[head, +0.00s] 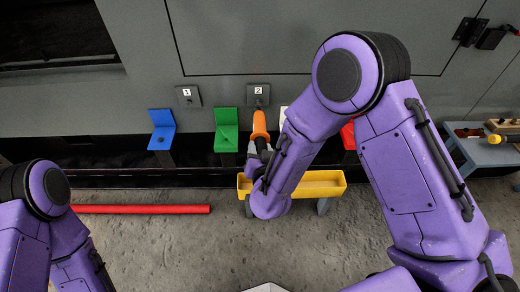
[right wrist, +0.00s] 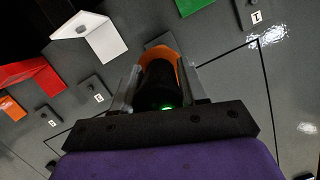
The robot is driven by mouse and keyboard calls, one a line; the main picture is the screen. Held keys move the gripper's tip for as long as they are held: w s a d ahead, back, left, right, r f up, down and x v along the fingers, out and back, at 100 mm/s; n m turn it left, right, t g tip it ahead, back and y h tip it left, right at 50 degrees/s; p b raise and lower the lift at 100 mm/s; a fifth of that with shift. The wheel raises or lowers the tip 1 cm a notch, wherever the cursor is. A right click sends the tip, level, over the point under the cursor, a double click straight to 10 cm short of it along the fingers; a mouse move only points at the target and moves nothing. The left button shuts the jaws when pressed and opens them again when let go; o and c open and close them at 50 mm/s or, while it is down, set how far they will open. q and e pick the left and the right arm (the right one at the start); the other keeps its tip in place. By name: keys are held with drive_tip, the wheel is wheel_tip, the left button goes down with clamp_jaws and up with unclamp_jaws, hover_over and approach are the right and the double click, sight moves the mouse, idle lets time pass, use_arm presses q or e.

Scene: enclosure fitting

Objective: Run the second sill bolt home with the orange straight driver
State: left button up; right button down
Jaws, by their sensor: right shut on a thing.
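The orange straight driver (head: 260,126) stands roughly upright in the head view, its top end just below or at the plate marked 2 (head: 258,91). I cannot tell whether it touches the bolt there, which is small and partly hidden. My right gripper (head: 259,147) is shut around the driver's lower part. In the right wrist view the driver (right wrist: 160,85) sits between both fingers, its black end with a green light facing the camera. The plate marked 1 (head: 188,96) is to the left. My left arm shows at lower left, but its gripper is out of frame.
Blue (head: 162,128), green (head: 226,130), white and red brackets line the grey panel's lower edge. A yellow tray (head: 325,184) stands below, partly behind my right arm. A red bar (head: 140,209) lies on the floor at left. A small bluish table (head: 480,150) is at right.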

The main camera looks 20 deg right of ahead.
drive_tip(key=shift+w+d+r, duration=0.1)
drive_tip(key=shift+w+d, duration=0.05)
drive_tip(key=shift+w, duration=0.4)
idle(0.8)
drive_tip(key=shift+w+d+r+p, duration=0.1)
drive_tip(key=shift+w+d+p, duration=0.05)
drive_tip(key=shift+w+p, duration=0.4)
idle(2.3)
drive_tip(key=shift+s, duration=0.45)
drive_tip(key=shift+s+a+p, duration=0.2)
drive_tip(key=shift+s+a, duration=0.05)
drive_tip(key=shift+s, duration=0.6)
drive_tip(key=shift+s+a+p, duration=0.25)
drive_tip(key=shift+s+a, duration=0.05)
drive_tip(key=shift+s, duration=0.5)
drive_tip(key=shift+s+a+p, duration=0.2)
drive_tip(key=shift+s+a, duration=0.05)
drive_tip(key=shift+s, duration=0.6)
